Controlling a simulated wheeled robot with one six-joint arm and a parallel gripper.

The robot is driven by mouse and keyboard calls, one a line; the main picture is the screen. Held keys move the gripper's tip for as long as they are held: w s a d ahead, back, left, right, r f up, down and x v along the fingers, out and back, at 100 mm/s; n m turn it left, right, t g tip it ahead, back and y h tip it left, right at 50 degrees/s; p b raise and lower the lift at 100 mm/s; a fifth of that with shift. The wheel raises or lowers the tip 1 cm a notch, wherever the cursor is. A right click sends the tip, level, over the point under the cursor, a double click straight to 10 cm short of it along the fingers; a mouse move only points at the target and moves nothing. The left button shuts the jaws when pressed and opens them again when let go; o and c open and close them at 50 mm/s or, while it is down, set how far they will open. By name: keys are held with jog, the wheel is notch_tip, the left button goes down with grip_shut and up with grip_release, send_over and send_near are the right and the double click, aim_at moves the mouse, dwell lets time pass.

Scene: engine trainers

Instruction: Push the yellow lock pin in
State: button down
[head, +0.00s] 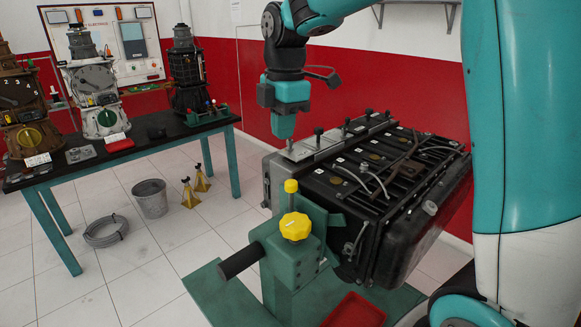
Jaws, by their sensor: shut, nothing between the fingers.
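Two yellow parts show on the green engine stand (299,262) in the head view. A small yellow knob (291,186) tops a short upright post, and a larger lobed yellow knob (295,226) sits nearer on the stand head. I cannot tell for sure which one is the lock pin. Its depth is hidden. My gripper (284,137) is shut and empty, pointing down, apart from both knobs. In the picture it is above and slightly left of the small knob, just over the grey end plate of the engine block (375,175).
A black handle (242,261) sticks out left of the stand. A red tray (355,311) lies low in front. A dark workbench (150,137) with engine models stands at left. A bucket (151,198), coiled hose (106,231) and yellow jack stands (190,192) are on the floor.

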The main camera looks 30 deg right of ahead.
aim_at(292, 182)
jog(key=w+d+n, duration=0.2)
jog(key=w+d, duration=0.1)
jog(key=d, duration=0.1)
notch_tip(292, 182, down, 13)
jog(key=p, duration=0.4)
jog(key=shift+w+p, duration=0.15)
jog(key=shift+p, duration=0.15)
jog(key=shift+f, duration=0.15)
notch_tip(292, 182, down, 5)
jog(key=b, duration=0.3)
